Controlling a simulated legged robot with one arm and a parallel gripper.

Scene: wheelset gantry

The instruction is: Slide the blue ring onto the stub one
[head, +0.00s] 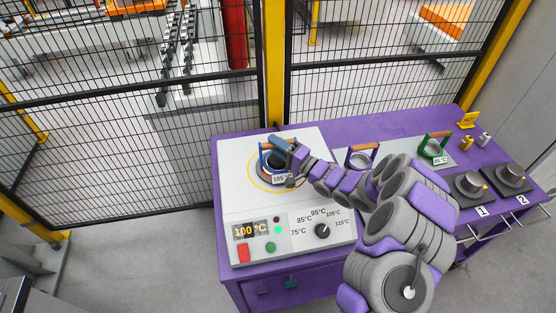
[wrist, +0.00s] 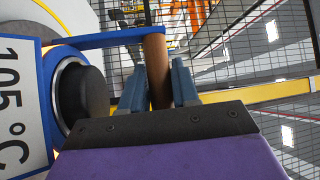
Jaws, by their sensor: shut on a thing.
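The blue ring (head: 262,152) is at the heater on the left of the purple bench, around or right at a dark round core. In the wrist view the blue ring (wrist: 50,110) shows beside a dark core (wrist: 82,97), with its 105 °C tag. My gripper (head: 283,145) is at the ring's handle. The wrist view shows my gripper (wrist: 158,88) shut on the brown handle (wrist: 157,65). Stub one (head: 469,184) is a dark plate with a grey round stub, above label 1 at the bench's right. The ring's underside is hidden.
Stub two (head: 510,175) stands right of stub one. A purple-framed ring (head: 361,156) and a green-framed ring (head: 434,147) stand on a grey mat between heater and stubs. The heater panel (head: 290,232) reads 100 °C. Mesh fence (head: 130,130) stands behind the bench.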

